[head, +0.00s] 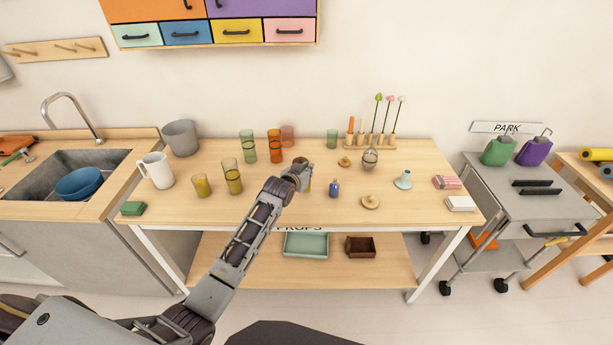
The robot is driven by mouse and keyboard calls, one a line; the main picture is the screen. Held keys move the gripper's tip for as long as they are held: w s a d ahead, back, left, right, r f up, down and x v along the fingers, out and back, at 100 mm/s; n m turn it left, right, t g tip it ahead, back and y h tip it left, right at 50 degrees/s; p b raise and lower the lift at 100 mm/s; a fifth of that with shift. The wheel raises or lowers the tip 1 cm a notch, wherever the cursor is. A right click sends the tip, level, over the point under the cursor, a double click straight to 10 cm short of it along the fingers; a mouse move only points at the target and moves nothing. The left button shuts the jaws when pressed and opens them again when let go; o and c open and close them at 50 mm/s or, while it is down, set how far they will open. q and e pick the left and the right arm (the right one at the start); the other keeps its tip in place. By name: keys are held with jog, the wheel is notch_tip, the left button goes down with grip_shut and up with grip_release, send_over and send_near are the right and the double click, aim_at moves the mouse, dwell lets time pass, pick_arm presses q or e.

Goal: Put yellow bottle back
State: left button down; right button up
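My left arm reaches over the wooden table from the lower left, and its gripper (302,174) is low over the middle of the tabletop. A small yellow-olive thing (307,187) shows just at the gripper's right side. It may be the yellow bottle, but it is mostly hidden by the gripper. I cannot tell whether the fingers are open or shut on it. A small blue bottle (335,188) stands upright just to the right, apart from the gripper. My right gripper is not in view.
Yellow glasses (202,186), green and orange glasses (274,146) and a white pitcher (158,170) stand left. The lower shelf holds a green tray (305,244) and brown box (360,246).

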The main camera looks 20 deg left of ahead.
pick_arm(q)
jog(key=shift+f, duration=1.15)
jog(key=shift+f, duration=0.1)
jog(key=c, duration=1.5)
grip_release()
jog(key=shift+s, duration=0.1)
jog(key=v, duration=1.2)
